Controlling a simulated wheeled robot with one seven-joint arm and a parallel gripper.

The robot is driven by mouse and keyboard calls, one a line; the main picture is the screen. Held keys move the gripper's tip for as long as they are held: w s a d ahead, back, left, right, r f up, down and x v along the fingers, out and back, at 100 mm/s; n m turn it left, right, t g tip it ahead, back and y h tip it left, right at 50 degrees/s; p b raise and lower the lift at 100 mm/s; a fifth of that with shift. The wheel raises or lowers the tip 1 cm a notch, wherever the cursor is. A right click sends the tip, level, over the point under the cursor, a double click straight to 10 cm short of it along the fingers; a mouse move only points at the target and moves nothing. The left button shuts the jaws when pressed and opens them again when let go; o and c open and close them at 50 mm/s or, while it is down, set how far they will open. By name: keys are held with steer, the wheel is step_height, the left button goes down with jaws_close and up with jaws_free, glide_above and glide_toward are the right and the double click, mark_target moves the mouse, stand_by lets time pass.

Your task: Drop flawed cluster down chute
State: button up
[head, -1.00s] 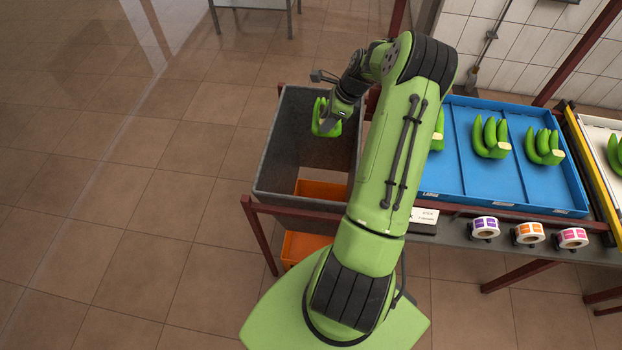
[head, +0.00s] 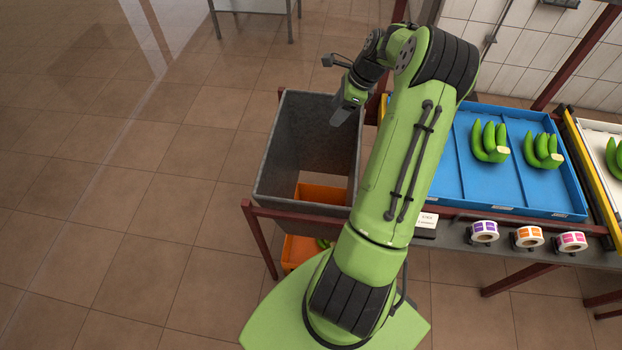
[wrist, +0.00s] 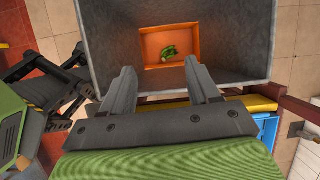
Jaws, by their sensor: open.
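The grey chute (head: 268,160) stands open-topped at the left end of the bench, and its walls also fill the upper part of the wrist view (wrist: 110,45). A green banana cluster (wrist: 172,48) lies in the orange crate (wrist: 150,32) seen through the bottom of the chute. In the head view only a bit of that cluster (head: 323,243) shows in the crate (head: 300,250). My gripper (head: 338,122) is over the chute's right side, pointing down. In the wrist view its two fingers (wrist: 162,92) are apart with nothing between them.
A blue tray (head: 470,190) right of my arm holds green clusters (head: 490,143) (head: 543,151); its left part is hidden. A white tray (head: 592,140) stands beyond a yellow rail. Label rolls (head: 484,231) hang along the bench front. Floor on the left is clear.

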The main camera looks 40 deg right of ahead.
steer(key=v, duration=0.9)
steer(key=shift+p, duration=0.4)
steer(key=a+r+n+h, duration=0.1)
steer(key=a+r+n, duration=0.2)
steer(key=a+n, duration=0.35)
steer(key=a+r+n+g+h+b, duration=0.1)
steer(key=a+r+n, duration=0.2)
steer(key=a, duration=0.7)
steer(key=a+r+n+h, duration=0.1)
steer(key=a+r+n, duration=0.2)
steer(key=a+n, duration=0.35)
steer(key=s+a+f+n+t, duration=0.1)
steer(key=s+a+n+t, duration=0.1)
steer(key=s+a+n, duration=0.9)
steer(key=s+a, duration=0.1)
steer(key=s, duration=0.2)
steer(key=shift+s+n+t+b, duration=0.3)
steer(key=shift+s+t+b, duration=0.1)
steer(key=shift+a+f, duration=0.1)
